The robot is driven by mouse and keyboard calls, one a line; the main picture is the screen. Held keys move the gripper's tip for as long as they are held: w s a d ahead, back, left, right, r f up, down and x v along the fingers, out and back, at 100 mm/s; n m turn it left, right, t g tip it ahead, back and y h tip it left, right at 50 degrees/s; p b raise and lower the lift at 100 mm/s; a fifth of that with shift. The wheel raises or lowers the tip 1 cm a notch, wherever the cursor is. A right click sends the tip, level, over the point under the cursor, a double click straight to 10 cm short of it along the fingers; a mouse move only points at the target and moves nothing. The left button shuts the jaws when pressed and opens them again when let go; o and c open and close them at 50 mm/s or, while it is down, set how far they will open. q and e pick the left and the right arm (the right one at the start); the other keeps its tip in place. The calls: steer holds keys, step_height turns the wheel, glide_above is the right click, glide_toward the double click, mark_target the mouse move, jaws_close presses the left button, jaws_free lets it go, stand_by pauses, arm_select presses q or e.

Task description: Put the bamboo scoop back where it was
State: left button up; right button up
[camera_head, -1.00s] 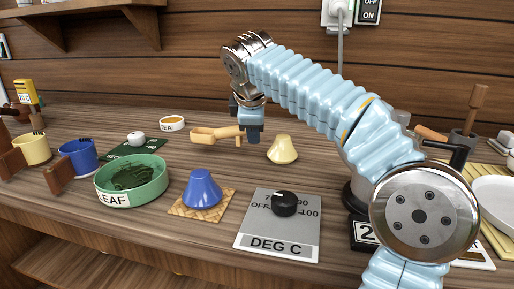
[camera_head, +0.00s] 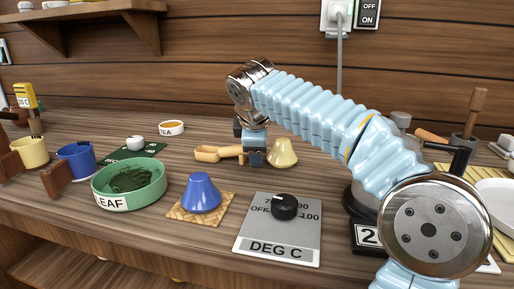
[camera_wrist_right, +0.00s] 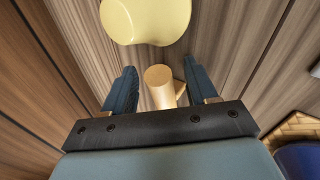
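The bamboo scoop (camera_head: 207,154) is at the back middle of the table in the head view, with its bowl to the left and its handle toward my right gripper. It appears to rest on the tabletop. My right gripper (camera_head: 255,158) is low at the handle end. In the right wrist view, the handle (camera_wrist_right: 160,88) stands between the two fingers of my right gripper (camera_wrist_right: 160,92), with a narrow gap on each side, so the gripper is open around it. My left gripper is not in view.
A blue one (camera_head: 201,192) stands on a woven mat. The green LEAF bowl (camera_head: 130,185), TEA dish (camera_head: 171,128) and DEG C dial panel (camera_head: 278,232) are around.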

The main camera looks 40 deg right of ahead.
steer(key=shift+r, duration=0.2)
steer(key=p+v, duration=0.2)
steer(key=v, duration=1)
